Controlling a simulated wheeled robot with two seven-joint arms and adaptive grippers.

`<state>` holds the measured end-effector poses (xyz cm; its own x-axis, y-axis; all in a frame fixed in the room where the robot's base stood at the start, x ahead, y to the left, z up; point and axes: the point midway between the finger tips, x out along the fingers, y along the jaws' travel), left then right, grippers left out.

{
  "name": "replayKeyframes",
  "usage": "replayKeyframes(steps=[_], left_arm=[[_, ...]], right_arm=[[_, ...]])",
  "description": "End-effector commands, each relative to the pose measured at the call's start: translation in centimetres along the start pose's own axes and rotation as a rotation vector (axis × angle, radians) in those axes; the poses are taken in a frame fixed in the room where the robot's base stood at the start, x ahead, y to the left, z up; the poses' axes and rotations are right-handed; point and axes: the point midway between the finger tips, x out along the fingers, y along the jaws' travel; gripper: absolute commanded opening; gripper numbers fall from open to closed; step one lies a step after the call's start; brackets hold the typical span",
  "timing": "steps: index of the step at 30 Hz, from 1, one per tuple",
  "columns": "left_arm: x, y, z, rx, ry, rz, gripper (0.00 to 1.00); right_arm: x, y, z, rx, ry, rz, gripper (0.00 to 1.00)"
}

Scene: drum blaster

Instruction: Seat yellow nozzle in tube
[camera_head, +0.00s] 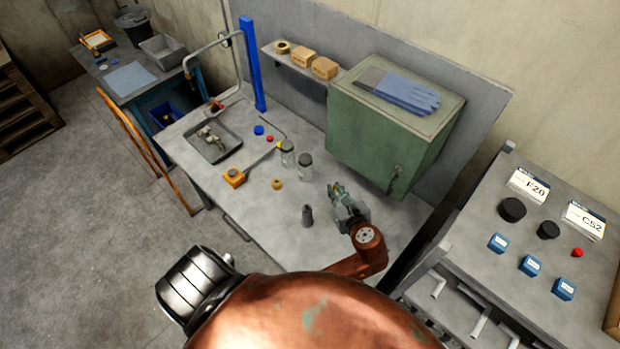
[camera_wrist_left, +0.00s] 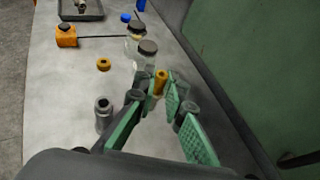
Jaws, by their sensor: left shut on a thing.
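The nozzle cannot be made out in the head view. A thin grey tube (camera_head: 262,158) runs from an orange block (camera_head: 234,178) on the bench, left of the gripper; it also shows in the left wrist view (camera_wrist_left: 100,37). The nozzle is apart from this tube. My right gripper is not in view.
Two dark-lidded jars (camera_head: 288,153) (camera_head: 305,167), a yellow ring (camera_head: 277,184) and a dark grey nozzle-like piece (camera_head: 307,215) stand near the gripper. The green cabinet (camera_head: 375,135) blocks the right rear. A grey tray (camera_head: 208,155) is at the left. The bench's front left is clear.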

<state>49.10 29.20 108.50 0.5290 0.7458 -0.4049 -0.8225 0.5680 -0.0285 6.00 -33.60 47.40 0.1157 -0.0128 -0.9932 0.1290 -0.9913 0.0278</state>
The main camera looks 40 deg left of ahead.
Motion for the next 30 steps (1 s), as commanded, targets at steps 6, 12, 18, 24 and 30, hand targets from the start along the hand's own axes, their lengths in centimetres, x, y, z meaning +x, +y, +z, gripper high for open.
replayKeyframes(steps=[6,12,18,24,30], left_arm=[[2.1,3.3,1.7,-0.077,-0.006,0.211,0.00],[3.3,6.2,1.3,-0.121,-0.020,0.342,0.00],[3.7,7.6,0.7,-0.138,-0.028,0.395,0.00],[4.0,7.8,0.0,-0.142,-0.030,0.401,0.00],[4.4,7.8,-1.0,-0.140,-0.030,0.400,0.00]], right_arm=[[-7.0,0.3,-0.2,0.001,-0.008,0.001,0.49],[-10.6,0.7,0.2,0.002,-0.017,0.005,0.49],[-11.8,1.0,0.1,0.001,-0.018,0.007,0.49],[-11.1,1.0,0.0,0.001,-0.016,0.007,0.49],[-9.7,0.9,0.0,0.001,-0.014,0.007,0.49]])
